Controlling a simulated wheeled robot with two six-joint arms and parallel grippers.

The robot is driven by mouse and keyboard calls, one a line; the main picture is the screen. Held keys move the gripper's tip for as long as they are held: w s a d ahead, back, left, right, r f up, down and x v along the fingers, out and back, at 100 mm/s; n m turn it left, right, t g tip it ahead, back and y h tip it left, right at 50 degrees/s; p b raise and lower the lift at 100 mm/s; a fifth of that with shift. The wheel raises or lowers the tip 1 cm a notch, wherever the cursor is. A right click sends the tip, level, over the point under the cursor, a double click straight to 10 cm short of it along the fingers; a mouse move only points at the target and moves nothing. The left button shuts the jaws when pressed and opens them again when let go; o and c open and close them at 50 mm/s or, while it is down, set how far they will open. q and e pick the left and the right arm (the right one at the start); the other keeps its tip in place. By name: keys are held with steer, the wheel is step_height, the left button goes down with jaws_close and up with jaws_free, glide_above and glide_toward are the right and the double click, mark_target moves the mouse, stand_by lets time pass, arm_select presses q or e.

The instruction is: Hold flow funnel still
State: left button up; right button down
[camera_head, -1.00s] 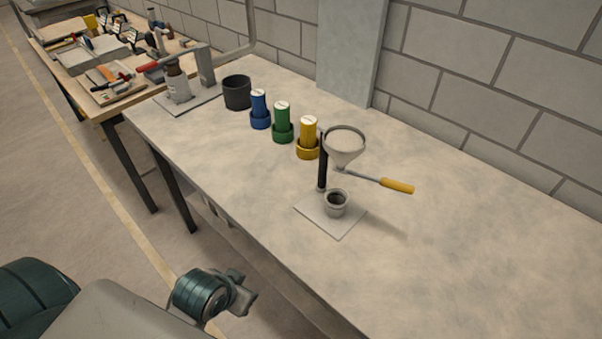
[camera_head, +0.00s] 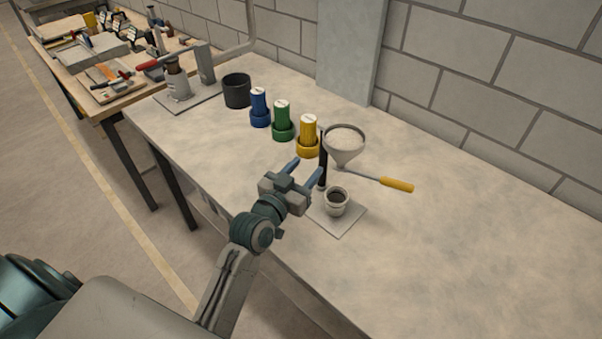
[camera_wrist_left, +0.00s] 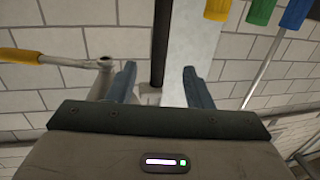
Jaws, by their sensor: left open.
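The flow funnel (camera_head: 345,147) is a grey cone at the top of a black post (camera_head: 323,172) on a small flat base plate (camera_head: 340,226). A rod with a yellow handle (camera_head: 397,185) sticks out to the right near its spout. A small grey cup (camera_head: 337,202) stands on the plate below it. My left gripper (camera_head: 304,168) is open and empty, just left of the post. In the left wrist view the black post (camera_wrist_left: 160,45) shows between and beyond the open fingers (camera_wrist_left: 158,86). The yellow handle (camera_wrist_left: 20,56) is at far left there. My right gripper is out of view.
Yellow (camera_head: 308,135), green (camera_head: 282,121) and blue (camera_head: 260,108) cylinders stand in matching holders behind the gripper. A black cup (camera_head: 237,91) and a lever device (camera_head: 178,82) are farther left. The bench (camera_head: 480,250) is clear to the right.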

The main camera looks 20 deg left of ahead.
mark_target(322, 150)
arm_select(q)
steer(key=w, duration=0.2)
steer(key=w+d+p, duration=0.1)
steer(key=w, duration=0.2)
steer(key=w+p, duration=0.1)
steer(key=w, duration=0.2)
steer(key=shift+w+d, duration=0.2)
steer(key=shift+w, duration=0.05)
steer(key=shift+w+p, duration=0.3)
steer(key=shift+w, duration=0.2)
steer(key=shift+w+d, duration=0.1)
jaws_close()
